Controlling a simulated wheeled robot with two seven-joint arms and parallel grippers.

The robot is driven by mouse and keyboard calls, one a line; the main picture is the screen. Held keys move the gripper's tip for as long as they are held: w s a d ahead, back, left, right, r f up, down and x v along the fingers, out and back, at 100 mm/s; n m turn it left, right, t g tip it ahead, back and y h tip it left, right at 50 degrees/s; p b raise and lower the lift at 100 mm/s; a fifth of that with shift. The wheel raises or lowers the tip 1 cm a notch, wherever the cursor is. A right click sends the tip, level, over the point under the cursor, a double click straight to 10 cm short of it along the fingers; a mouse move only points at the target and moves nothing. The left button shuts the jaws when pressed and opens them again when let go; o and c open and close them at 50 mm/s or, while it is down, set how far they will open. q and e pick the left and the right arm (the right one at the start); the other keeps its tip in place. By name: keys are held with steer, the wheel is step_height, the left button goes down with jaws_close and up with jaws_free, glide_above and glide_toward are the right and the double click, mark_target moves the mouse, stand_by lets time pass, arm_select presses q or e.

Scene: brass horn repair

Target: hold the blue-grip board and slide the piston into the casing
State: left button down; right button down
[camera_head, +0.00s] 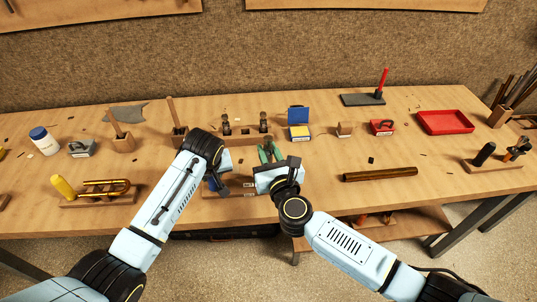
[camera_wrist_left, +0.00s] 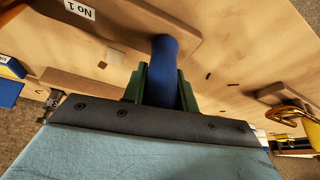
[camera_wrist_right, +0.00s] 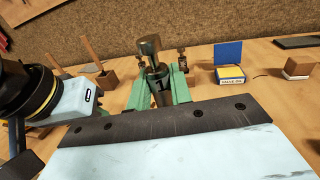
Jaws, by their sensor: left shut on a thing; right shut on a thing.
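The board (camera_wrist_left: 125,22) with a "No 1" label shows in the left wrist view; its edge (camera_head: 236,194) shows in the head view, largely behind my arms. My left gripper (camera_wrist_left: 163,70) is shut on its upright blue grip (camera_wrist_left: 164,75), with green fingers on both sides. The grip also shows in the head view (camera_head: 214,184). My right gripper (camera_wrist_right: 158,88) is shut on a metal piston (camera_wrist_right: 152,52) marked "1", which stands up between its green fingers. My right gripper also shows in the head view (camera_head: 270,152). I cannot make out the casing.
Behind the grippers a wooden stand (camera_head: 247,139) carries metal parts. A blue-and-yellow box (camera_head: 299,132) stands to its right. A brown rod (camera_head: 380,174) lies right of my right gripper, and a red tray (camera_head: 445,122) farther right. A brass part on a board (camera_head: 103,188) lies left.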

steer(key=shift+f, duration=0.55)
steer(key=shift+f, duration=0.15)
steer(key=shift+f, duration=0.45)
steer(key=c, duration=1.3)
jaws_free()
steer(key=shift+o, duration=0.2)
steer(key=shift+r, duration=0.1)
steer(key=shift+r, duration=0.6)
steer(key=v, duration=1.2)
